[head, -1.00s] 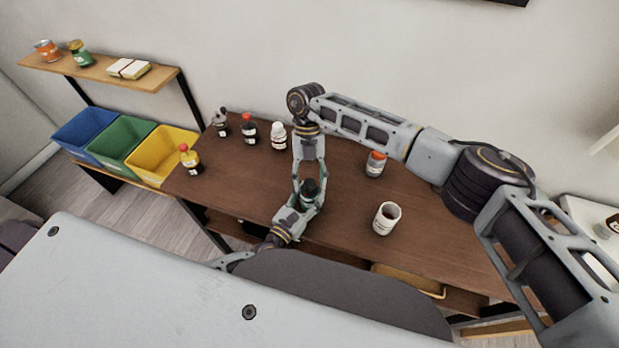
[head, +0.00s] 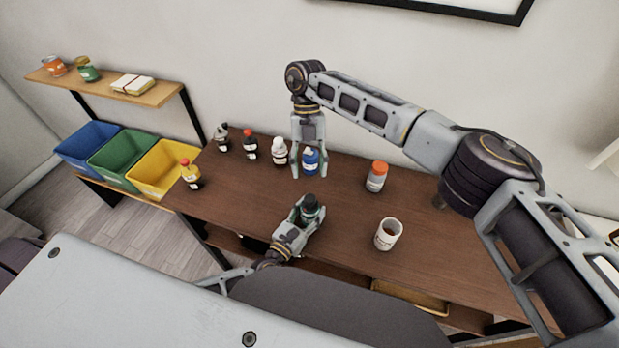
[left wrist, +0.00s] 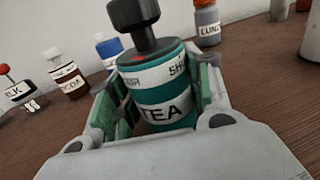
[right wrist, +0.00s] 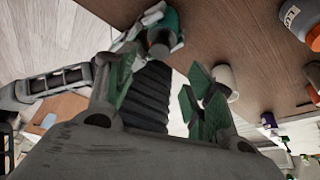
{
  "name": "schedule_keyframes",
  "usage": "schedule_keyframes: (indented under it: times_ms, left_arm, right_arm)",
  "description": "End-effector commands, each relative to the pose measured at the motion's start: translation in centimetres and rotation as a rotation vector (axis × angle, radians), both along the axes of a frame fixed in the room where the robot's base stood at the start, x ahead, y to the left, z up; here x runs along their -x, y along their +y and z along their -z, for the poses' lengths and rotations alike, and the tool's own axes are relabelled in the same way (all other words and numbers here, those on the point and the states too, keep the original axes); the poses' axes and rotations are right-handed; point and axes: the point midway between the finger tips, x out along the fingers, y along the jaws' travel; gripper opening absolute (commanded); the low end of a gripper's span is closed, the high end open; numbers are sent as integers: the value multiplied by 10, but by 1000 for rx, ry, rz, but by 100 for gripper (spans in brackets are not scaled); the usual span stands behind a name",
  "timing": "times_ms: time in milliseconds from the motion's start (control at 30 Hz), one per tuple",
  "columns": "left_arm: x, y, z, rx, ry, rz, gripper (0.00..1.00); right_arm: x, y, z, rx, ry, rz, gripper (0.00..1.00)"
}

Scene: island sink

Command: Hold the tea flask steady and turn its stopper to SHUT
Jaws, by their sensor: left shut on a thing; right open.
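The tea flask (head: 311,214), teal with a white TEA band, stands upright in my left gripper (head: 300,219), which is shut on its sides. The left wrist view shows the flask (left wrist: 160,92) close up, with its black T-shaped stopper (left wrist: 136,14) on top. A small red mark is at the stopper's base. A partly hidden label beginning "SH" is on the right of the flask's shoulder, another unreadable one on the left. My right gripper (head: 309,168) is open, empty and apart from the flask, behind it. In the right wrist view the flask (right wrist: 166,24) is at the top.
A blue bottle (head: 312,157) shows between my right gripper's fingers in the head view. A white-capped bottle (head: 280,153) is left of it. An orange-capped jar (head: 377,176) and a white cup (head: 388,234) stand on the right. The brown table (head: 345,215) is clear between them.

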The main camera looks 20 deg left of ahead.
Motion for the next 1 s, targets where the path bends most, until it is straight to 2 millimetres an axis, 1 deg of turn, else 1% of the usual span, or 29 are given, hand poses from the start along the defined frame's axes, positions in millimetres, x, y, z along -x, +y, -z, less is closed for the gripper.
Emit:
schedule_keyframes:
  times_ms: [33,100,233,400,733,767,933,967,1000]
  left_arm:
    - [0,0,0,0,0,0,23]
    - [0,0,0,0,0,0,23]
    - [0,0,0,0,0,0,23]
    - [0,0,0,0,0,0,23]
    - [0,0,0,0,0,0,23]
    - [0,0,0,0,0,0,51]
    - [0,0,0,0,0,0,73]
    - [0,0,0,0,0,0,75]
    - [0,0,0,0,0,0,75]
  right_arm:
    - [-3,1,-7,-1,-3,0,53]
    - [-6,3,-14,-1,-2,0,53]
    - [-9,4,-23,1,-1,1,53]
    - [-11,4,-27,0,0,0,53]
    - [-10,4,-27,0,0,0,53]
    - [-10,4,-27,0,0,0,53]
    - [-10,4,-27,0,0,0,53]
    - [-10,4,-27,0,0,0,53]
    - [-10,4,-27,0,0,0,53]
